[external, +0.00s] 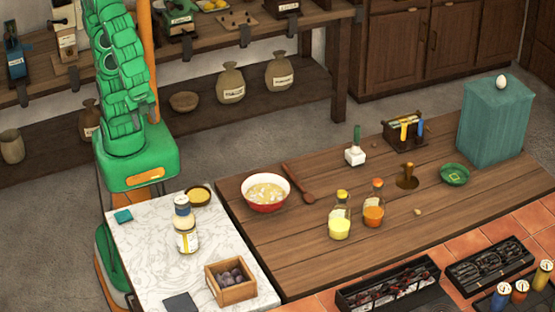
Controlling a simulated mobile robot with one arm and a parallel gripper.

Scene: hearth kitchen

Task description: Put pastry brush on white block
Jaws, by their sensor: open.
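A small white block (355,157) stands on the wooden tabletop, right of centre. A green-handled tool (357,135) stands upright at it; its lower end is too small to tell whether it rests on the block or sits in it. A dark rack (399,141) just to the right holds tools with a yellow handle (404,129) and a blue handle (420,128). I cannot tell for certain which tool is the pastry brush. My green arm rises at the left, away from these things, and leaves the picture at the top. My gripper does not show.
The marble top (150,235) holds a bottle (186,228) and wooden crate (230,292). Bare wood lies before the white block.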

